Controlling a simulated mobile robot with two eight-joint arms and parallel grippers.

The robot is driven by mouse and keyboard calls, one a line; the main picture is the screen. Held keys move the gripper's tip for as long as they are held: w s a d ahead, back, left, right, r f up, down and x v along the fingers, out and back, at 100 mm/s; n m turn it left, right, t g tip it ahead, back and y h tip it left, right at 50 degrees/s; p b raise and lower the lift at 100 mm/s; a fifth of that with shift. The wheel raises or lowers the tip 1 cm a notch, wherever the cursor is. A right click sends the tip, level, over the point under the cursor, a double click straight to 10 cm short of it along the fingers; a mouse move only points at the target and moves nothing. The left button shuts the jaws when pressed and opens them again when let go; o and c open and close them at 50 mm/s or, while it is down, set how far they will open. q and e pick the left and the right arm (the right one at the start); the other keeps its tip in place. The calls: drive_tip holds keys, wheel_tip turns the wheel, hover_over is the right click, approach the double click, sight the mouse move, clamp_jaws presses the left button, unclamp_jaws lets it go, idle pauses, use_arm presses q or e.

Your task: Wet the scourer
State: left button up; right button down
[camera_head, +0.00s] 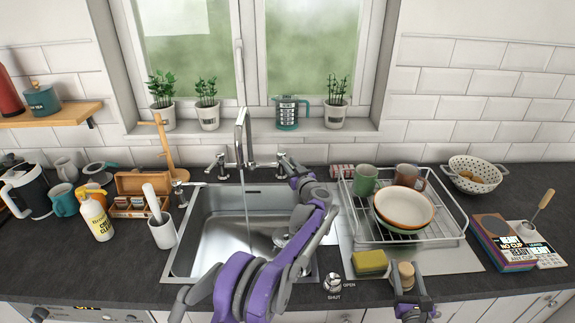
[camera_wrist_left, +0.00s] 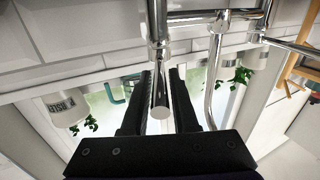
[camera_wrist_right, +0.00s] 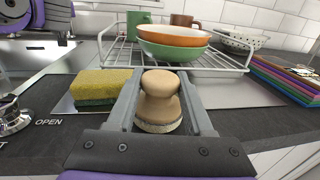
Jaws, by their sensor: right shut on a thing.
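The yellow and green scourer (camera_head: 370,262) lies on the metal drainer right of the sink; it also shows in the right wrist view (camera_wrist_right: 100,87). My right gripper (camera_head: 407,282) is shut on a round wooden-handled brush (camera_wrist_right: 160,100), just right of the scourer. I cannot tell if the brush touches the worktop. The tap (camera_head: 243,135) pours a thin stream of water (camera_head: 246,200) into the sink (camera_head: 215,225). My left gripper (camera_head: 285,163) is at the right tap handle. In the left wrist view the handle (camera_wrist_left: 160,100) sits between its open fingers, with gaps beside it.
A wire dish rack (camera_head: 440,232) with bowls (camera_head: 404,207) and mugs stands behind the scourer. A drain knob (camera_head: 333,282) marked OPEN and SHUT is left of it. My left arm crosses the sink's right side. Books (camera_head: 500,242) lie at the right.

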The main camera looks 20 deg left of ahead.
use_arm(q)
drive_tip(key=shift+o, duration=1.2)
drive_tip(key=shift+r, duration=0.1)
wheel_tip(320, 180, up, 10)
drive_tip(key=shift+f, duration=0.1)
use_arm(e)
drive_tip(key=shift+f, duration=0.15)
drive_tip(key=shift+s, duration=0.1)
